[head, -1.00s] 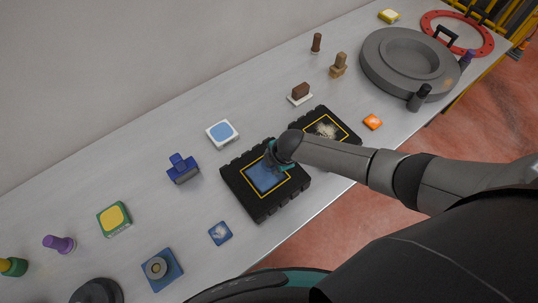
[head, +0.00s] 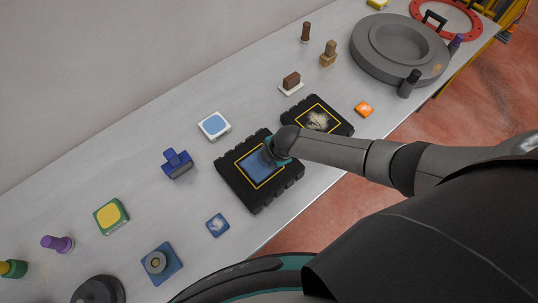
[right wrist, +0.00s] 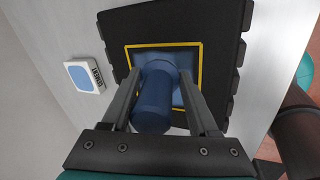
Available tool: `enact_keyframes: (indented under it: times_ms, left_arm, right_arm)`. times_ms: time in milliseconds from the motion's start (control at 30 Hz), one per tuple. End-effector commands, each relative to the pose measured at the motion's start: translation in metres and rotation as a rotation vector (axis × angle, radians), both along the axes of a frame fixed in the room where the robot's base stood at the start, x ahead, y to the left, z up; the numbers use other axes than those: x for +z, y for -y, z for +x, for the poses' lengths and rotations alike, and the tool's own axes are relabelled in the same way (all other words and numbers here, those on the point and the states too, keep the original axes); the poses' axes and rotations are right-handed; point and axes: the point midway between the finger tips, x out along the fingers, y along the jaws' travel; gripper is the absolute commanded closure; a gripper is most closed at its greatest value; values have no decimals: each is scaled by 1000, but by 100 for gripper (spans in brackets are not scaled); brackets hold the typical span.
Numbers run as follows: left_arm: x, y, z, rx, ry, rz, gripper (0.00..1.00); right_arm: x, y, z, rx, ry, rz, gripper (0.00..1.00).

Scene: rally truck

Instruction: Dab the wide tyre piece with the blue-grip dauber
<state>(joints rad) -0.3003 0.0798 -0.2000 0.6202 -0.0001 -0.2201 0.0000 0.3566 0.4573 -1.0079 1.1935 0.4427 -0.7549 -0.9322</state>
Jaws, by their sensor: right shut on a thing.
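The wide tyre piece, a black block with treaded edges (head: 238,187), lies on the table with a blue patch in a yellow frame; it also fills the right wrist view (right wrist: 118,28). My right gripper (head: 274,150) is over its upper right part. In the right wrist view, my right gripper (right wrist: 160,100) is shut on the blue-grip dauber (right wrist: 152,105), which points down at the blue patch. Whether its tip touches the patch is hidden. The gripper hides the dauber in the head view. My left gripper is not in view.
A second black piece with a whitish patch (head: 317,120) lies close to the right.

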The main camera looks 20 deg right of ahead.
Motion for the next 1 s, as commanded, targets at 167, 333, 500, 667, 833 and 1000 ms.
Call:
enact_keyframes:
  times_ms: [167, 333, 500, 667, 833, 1000]
  left_arm:
    - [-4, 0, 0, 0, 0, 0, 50]
    - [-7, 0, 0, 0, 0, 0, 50]
    - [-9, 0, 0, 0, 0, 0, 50]
    - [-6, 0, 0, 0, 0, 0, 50]
    - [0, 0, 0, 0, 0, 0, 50]
    - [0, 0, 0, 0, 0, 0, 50]
  right_arm:
    - [-4, 0, 0, 0, 1, 1, 100]
    - [-8, 0, 0, 0, 1, 1, 100]
    - [-10, 0, 0, 0, 1, 1, 100]
    - [-9, 0, -2, 0, 1, 1, 100]
    - [-7, 3, -7, 0, -1, 0, 100]
    - [-8, 3, -8, 0, 0, 0, 100]
